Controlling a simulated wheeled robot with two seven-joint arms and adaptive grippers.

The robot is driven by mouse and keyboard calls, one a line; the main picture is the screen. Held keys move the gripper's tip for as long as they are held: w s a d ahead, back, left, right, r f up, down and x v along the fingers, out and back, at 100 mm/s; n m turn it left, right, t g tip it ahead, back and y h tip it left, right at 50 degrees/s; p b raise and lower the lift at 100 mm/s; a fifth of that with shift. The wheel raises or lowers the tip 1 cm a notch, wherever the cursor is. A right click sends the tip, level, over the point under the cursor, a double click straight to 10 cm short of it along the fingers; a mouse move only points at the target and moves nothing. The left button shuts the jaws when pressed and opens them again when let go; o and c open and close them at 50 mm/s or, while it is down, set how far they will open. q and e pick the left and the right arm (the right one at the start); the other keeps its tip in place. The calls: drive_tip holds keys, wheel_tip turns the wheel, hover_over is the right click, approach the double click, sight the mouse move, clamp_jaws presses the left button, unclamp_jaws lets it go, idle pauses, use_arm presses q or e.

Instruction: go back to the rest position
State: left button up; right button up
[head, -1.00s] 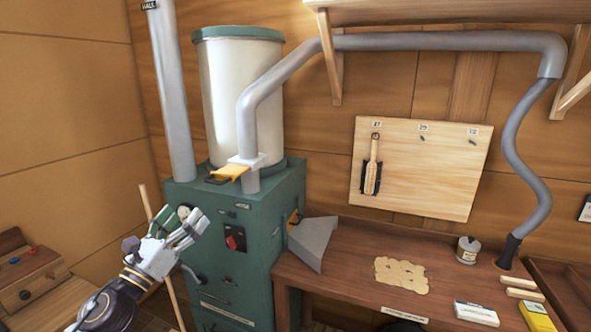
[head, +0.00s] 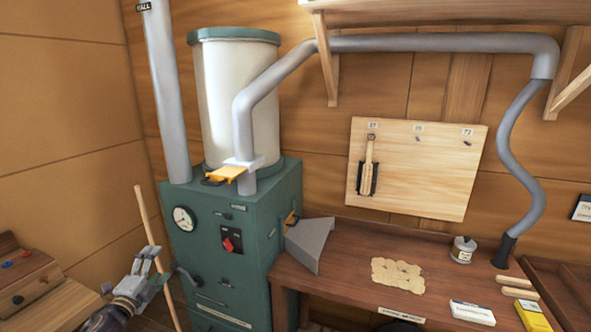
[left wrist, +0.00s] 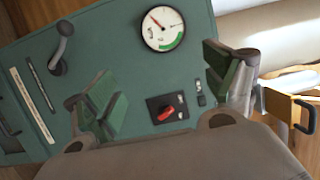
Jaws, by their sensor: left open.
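My left gripper (head: 146,268) is at the lower left in the head view, in front of the green machine (head: 250,243). It is open with nothing between its fingers. In the left wrist view its two green-padded fingers (left wrist: 165,90) stand wide apart before the machine's front. The dial gauge (left wrist: 163,28) and red switch (left wrist: 167,113) show between and beyond them. The gripper appears apart from the panel. My right gripper is in neither view.
A crank handle (head: 197,280) sticks out from the machine front near my left gripper. A wooden stick (head: 148,225) leans beside the machine. A wooden box with buttons (head: 25,275) lies at far left. The workbench (head: 345,262) on the right holds a wood-coloured patch, a jar and small boxes.

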use_arm(q)
drive_tip(key=s+a+f+n+g+y, duration=0.25)
drive_tip(key=a+f+n, duration=0.2)
drive_tip(key=f, duration=0.85)
drive_tip(key=s+a+f+n+g+y, duration=0.15)
drive_tip(key=a+f+n+g, duration=0.35)
drive_tip(key=f, duration=0.7)
drive_tip(key=s+a+f+n+g, duration=0.1)
drive_tip(key=s+f+n, duration=0.1)
drive_tip(key=s+f, duration=0.75)
drive_tip(key=s+a+f+n+g, duration=0.15)
drive_tip(key=s+f, duration=0.45)
drive_tip(key=f, duration=0.7)
drive_tip(key=s+d+f+n+g+h, duration=0.1)
drive_tip(key=s+d+f+g, duration=0.3)
drive_tip(key=s+f, duration=0.65)
drive_tip(key=s+d+f+n+g, duration=0.1)
drive_tip(key=s+d+f, duration=0.55)
drive_tip(key=s, duration=0.65)
drive_tip(key=s+d+f+g+h, duration=0.1)
drive_tip(key=s+d+f, duration=0.1)
drive_tip(key=s+d, duration=0.5)
drive_tip(key=s+d+f+g+h, duration=0.1)
drive_tip(key=s+d+f, duration=0.2)
drive_tip(key=s+d, duration=0.4)
drive_tip(key=d, duration=0.3)
drive_tip(key=shift+s+d+n, duration=0.15)
drive_tip(key=shift+d+n, duration=0.05)
drive_tip(key=shift+n, duration=0.2)
